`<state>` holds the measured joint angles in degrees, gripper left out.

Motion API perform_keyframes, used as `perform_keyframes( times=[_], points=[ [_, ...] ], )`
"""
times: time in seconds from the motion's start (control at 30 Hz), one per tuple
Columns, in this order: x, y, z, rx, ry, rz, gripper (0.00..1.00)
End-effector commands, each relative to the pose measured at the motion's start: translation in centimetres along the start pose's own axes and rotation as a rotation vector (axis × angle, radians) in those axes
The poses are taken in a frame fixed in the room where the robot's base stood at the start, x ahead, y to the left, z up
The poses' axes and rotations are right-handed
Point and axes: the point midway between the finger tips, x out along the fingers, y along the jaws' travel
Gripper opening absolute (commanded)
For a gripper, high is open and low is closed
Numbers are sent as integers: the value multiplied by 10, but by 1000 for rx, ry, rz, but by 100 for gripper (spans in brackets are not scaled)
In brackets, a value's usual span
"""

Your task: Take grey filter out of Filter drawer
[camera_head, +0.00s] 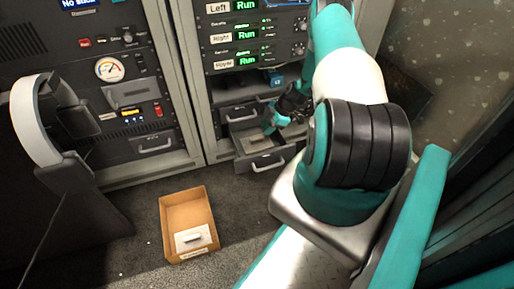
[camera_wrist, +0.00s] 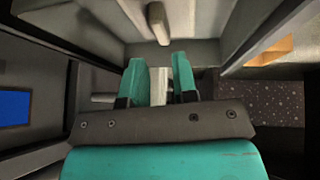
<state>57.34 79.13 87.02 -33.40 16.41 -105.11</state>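The opened drawer (camera_head: 285,154) stands out low in the right rack. A pale grey plate (camera_head: 262,143) with a small raised bar lies inside, apparently the grey filter. My gripper (camera_head: 269,124) is over the back of the drawer, partly dark and small in the head view. In the wrist view, its two teal fingers (camera_wrist: 159,66) stand apart with a pale strip showing between them; I see no clear grip. A cream bar (camera_wrist: 158,23) on a grey surface lies beyond the fingertips. The exact distance between fingers and bar cannot be told.
A cardboard box (camera_head: 174,206) with a white plate and dark handle (camera_head: 193,238) inside sits on the floor, front left of the drawer. A shut drawer (camera_head: 155,146) is in the left rack. A dark chair-like object (camera_head: 75,185) stands at left. Floor around the box is clear.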

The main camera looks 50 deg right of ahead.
Motion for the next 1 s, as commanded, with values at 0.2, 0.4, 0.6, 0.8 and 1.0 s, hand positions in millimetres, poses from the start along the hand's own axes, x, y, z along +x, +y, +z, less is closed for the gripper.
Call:
perform_keyframes(
  times=[0.2, 0.4, 0.6, 0.8, 1.0],
  points=[
    [16, 0, 0, 0, -1, 1, 27],
    [38, -2, 2, -1, 0, -1, 27],
    [66, -2, 2, 0, 0, -1, 27],
    [66, -2, 0, 1, 0, 0, 27],
    [66, -2, 0, 1, 0, 0, 0]
  ],
)
